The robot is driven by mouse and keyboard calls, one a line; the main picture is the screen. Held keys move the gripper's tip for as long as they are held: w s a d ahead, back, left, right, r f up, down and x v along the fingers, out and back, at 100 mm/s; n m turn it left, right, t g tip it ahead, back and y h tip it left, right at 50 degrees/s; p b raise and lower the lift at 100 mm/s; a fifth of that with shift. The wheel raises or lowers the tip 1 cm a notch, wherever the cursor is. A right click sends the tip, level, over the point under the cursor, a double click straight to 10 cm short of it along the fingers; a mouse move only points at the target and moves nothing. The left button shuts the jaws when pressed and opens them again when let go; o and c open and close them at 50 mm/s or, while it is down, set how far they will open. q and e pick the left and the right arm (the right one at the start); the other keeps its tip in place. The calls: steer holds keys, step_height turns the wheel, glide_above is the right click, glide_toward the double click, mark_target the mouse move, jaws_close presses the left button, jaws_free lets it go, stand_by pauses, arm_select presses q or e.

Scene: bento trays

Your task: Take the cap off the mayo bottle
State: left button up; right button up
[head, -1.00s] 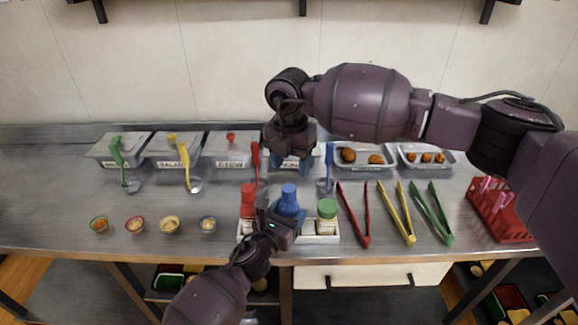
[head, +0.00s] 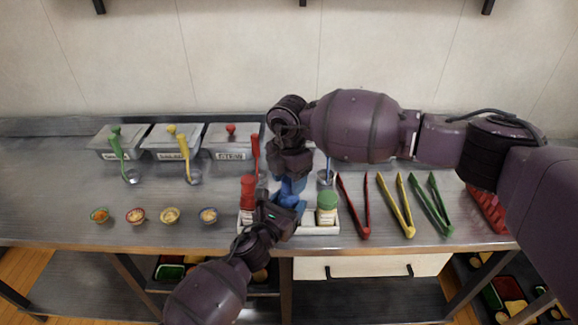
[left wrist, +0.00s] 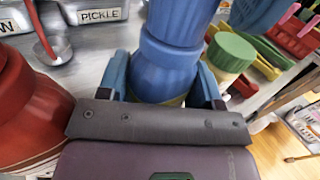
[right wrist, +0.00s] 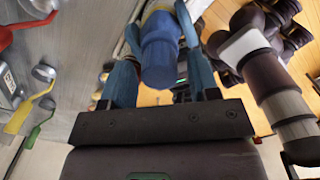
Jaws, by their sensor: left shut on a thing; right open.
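The mayo bottle appears to be the blue-capped one (head: 289,201), in the white caddy (head: 322,229) between two other bottles; its label is hidden. My left gripper (head: 284,209) is shut on the bottle's body, with one blue finger on each side in the left wrist view (left wrist: 162,88). The blue cap (right wrist: 160,52) is on the bottle. My right gripper (head: 291,184) points down from above, open, its fingers on either side of the cap in the right wrist view. Whether they touch it I cannot tell.
A red-capped bottle (head: 248,192) and a green-capped bottle (head: 327,202) stand close on either side. Red (head: 357,210), yellow (head: 397,208) and green tongs (head: 430,207) lie to the right. Several small bowls (head: 171,215) are at the left. Lidded bins (head: 228,140) line the back.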

steer(key=shift+f, duration=0.6)
steer(key=shift+c, duration=0.4)
